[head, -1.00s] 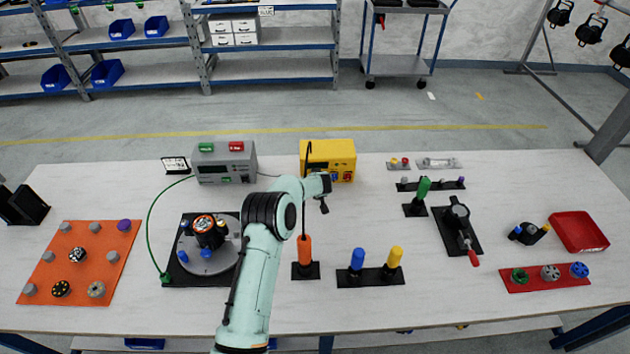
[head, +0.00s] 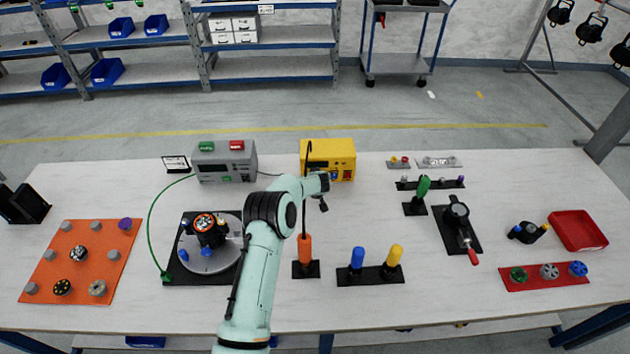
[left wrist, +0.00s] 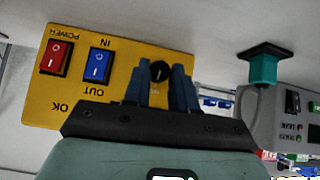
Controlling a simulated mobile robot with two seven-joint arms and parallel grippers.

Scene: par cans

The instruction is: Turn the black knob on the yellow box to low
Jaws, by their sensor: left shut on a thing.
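The yellow box (head: 343,147) stands at the back middle of the table, its front partly hidden by my left gripper (head: 326,183) in the head view. In the left wrist view the yellow box (left wrist: 112,55) appears upside down, with a red power switch (left wrist: 55,57) and a blue IN/OUT switch (left wrist: 97,66). The black knob (left wrist: 160,70) sits between the fingers of my left gripper (left wrist: 160,85), which is shut on it. A small light mark shows on the knob. The label by the knob is hidden, so I cannot read its setting. My right gripper is out of view.
A grey box (head: 225,161) with green and red buttons stands left of the yellow box. An orange handle on a black base (head: 306,270) stands right of my arm. A turntable (head: 230,258) lies left of it. Blue and yellow handles (head: 376,266) stand nearer the front.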

